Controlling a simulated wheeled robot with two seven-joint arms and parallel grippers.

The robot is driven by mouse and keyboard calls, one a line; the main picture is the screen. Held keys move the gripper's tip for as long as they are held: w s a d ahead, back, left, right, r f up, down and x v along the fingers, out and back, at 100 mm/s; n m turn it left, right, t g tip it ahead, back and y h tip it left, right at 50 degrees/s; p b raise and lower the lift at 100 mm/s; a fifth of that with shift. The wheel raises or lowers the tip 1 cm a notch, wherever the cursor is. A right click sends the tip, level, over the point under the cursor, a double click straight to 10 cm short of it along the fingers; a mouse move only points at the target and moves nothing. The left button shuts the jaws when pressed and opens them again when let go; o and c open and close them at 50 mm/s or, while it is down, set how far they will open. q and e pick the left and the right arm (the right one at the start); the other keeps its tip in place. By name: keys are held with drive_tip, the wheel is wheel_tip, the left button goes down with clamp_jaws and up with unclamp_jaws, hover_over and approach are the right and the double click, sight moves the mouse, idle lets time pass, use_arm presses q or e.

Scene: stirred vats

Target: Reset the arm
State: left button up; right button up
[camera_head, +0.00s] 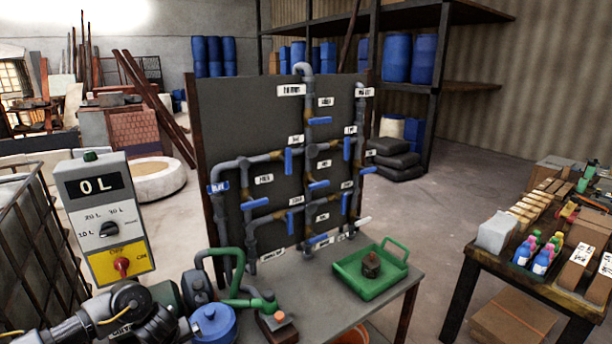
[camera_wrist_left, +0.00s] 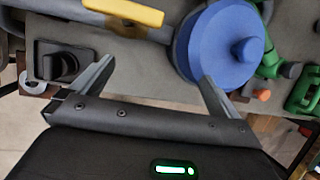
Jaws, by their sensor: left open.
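My left gripper (camera_wrist_left: 157,72) is open in the left wrist view, with its two fingers spread and nothing between them but grey tabletop. A round blue lid with a knob (camera_wrist_left: 225,45) lies just beyond the right finger; I cannot tell whether they touch. A black knob-like part (camera_wrist_left: 58,66) is beside the left finger, and a yellow handle (camera_wrist_left: 125,12) crosses above. In the head view, my left arm comes in at the bottom left, next to the blue lid (camera_head: 213,325); its fingers are not clear there. My right gripper is in neither view.
A pipe panel with blue valve handles (camera_head: 275,100) stands behind the grey table (camera_head: 385,315). A green tray (camera_head: 368,285) holds a brown object. A control box reading 0 L (camera_head: 105,220) is at left. A side table with bottles (camera_head: 540,258) is at right, with open floor between.

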use_arm(q)
drive_tip(key=s+d+f+n+t+h, duration=0.15)
drive_tip(key=s+d+n, duration=0.4)
drive_tip(key=d, duration=0.55)
drive_tip(key=s+d+f+n+t+h, duration=0.1)
drive_tip(key=s+d+n+h, duration=0.4)
drive_tip(key=d, duration=0.6)
drive_tip(key=s+a+n+g+y, duration=0.2)
drive_tip(key=s+a+n, duration=0.3)
drive_tip(key=s+n, duration=0.45)
drive_tip(key=s+a+n+g+y, duration=0.2)
drive_tip(key=s+a+n+y, duration=0.3)
drive_tip(key=s, duration=0.7)
wheel_tip(320, 180, down, 26)
drive_tip(key=s+h+b, duration=0.1)
drive_tip(key=h+b, duration=0.1)
drive_tip(key=s+a+f+g+b, duration=0.2)
drive_tip(key=s+f, duration=1.5)
drive_tip(key=f, duration=0.2)
drive_tip(key=shift+s+n, duration=0.15)
drive_tip(key=shift+n, duration=0.15)
